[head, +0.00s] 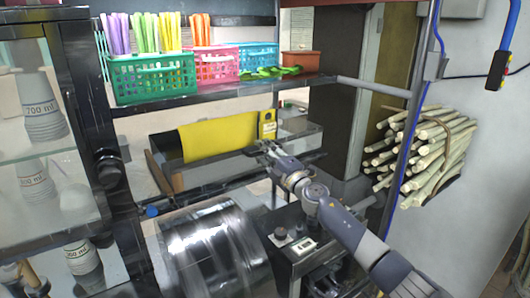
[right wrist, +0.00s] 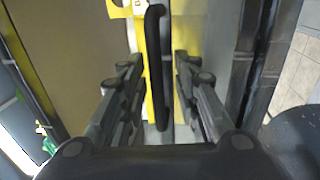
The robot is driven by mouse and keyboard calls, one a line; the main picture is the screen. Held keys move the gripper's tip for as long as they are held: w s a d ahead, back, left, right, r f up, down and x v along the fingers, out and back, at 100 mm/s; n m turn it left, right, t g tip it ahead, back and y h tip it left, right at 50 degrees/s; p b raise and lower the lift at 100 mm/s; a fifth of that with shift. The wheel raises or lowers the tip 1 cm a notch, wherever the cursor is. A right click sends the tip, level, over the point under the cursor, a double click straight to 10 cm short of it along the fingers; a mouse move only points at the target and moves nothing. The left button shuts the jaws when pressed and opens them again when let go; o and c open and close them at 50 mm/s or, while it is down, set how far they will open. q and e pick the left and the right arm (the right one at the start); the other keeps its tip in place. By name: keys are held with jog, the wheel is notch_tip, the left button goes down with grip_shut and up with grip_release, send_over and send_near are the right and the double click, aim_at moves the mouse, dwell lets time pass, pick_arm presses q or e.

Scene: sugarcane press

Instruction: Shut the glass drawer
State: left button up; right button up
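My right gripper (head: 265,149) reaches up from the lower right to the front of a drawer-like unit with a yellow panel (head: 218,136) below the shelf. In the right wrist view, my right gripper (right wrist: 158,68) is open, with a finger on each side of a black bar handle (right wrist: 155,40). Gaps show between the fingers and the handle. A yellow surface lies behind the handle. I cannot tell how far the drawer is out. A glass-fronted cabinet (head: 40,155) at the left holds stacks of cups (head: 42,108). My left gripper is not in view.
Above is a shelf (head: 215,95) with a green basket (head: 152,78), a pink basket (head: 215,66) and a blue basket (head: 258,57). A metal drum (head: 215,250) and a control box (head: 295,250) stand below. A cane bundle (head: 425,150) hangs at the right.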

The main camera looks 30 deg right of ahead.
jog(key=shift+s, duration=0.15)
jog(key=v, duration=1.1)
jog(key=shift+s, duration=0.4)
jog(key=shift+d+f, duration=0.1)
